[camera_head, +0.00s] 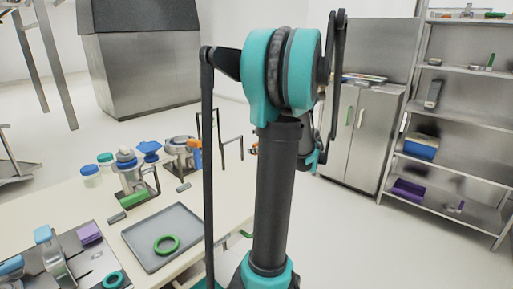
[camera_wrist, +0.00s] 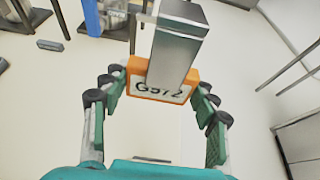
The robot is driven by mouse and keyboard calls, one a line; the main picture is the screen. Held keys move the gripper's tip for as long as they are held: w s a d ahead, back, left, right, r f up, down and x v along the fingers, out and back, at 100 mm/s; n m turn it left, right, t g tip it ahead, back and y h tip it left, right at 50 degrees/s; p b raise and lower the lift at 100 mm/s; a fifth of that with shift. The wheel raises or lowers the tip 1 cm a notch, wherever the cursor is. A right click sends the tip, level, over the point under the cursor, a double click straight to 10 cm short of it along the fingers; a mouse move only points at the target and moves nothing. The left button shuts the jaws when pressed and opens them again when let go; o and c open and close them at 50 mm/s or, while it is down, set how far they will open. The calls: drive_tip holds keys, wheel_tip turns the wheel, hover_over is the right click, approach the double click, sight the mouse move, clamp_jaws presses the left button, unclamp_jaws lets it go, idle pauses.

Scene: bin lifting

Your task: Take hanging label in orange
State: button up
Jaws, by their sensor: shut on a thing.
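The orange hanging label (camera_wrist: 146,87) has a white face with dark characters that read like "G572". In the head view my arm stands in the middle of the picture and hides most of the gripper, so the label cannot be made out clearly there.
A pale table (camera_head: 75,195) at left bears a grey tray (camera_head: 187,222) with a green ring (camera_head: 166,245), jars (camera_head: 91,176) and lab devices. Behind the arm stand a metal cabinet (camera_head: 360,135) and a shelf rack (camera_head: 460,115) at right. The floor between is clear.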

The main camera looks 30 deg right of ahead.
drive_tip(key=shift+s+d, duration=0.25)
drive_tip(key=shift+s, duration=0.45)
drive_tip(key=shift+s+d, duration=0.25)
drive_tip(key=shift+s, duration=0.45)
drive_tip(key=shift+s+d, duration=0.25)
drive_tip(key=shift+s, duration=0.45)
